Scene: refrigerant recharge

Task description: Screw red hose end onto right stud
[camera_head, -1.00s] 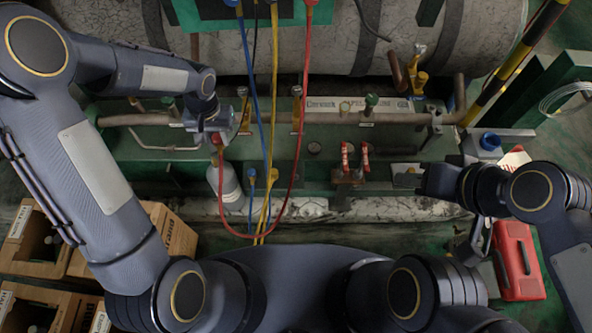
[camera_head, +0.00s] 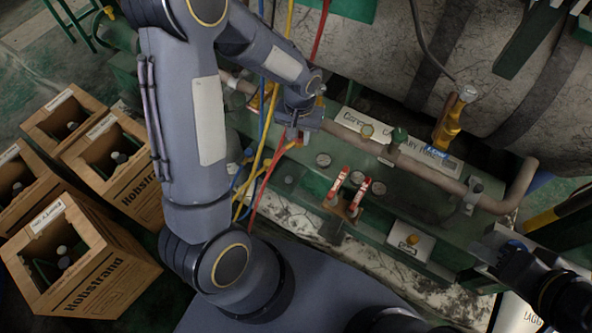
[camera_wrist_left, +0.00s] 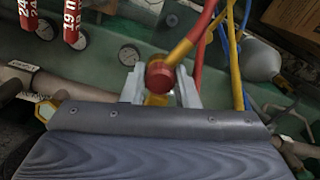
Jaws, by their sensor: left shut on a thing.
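In the left wrist view the red hose end (camera_wrist_left: 160,75) is between the two pale fingers of my left gripper (camera_wrist_left: 161,88), which is shut on it. In the head view my left gripper (camera_head: 304,132) is at the front of the green unit's pipe, left of the gauges. The red hose (camera_head: 262,188) hangs nearby. I cannot make out the right stud; the gripper may hide it. My right gripper (camera_head: 497,247) is at the lower right, dark and partly cropped; its jaws are unclear.
Blue (camera_head: 265,105) and yellow hoses hang beside my left arm. A grey cylinder (camera_wrist_left: 258,58) shows in the left wrist view.

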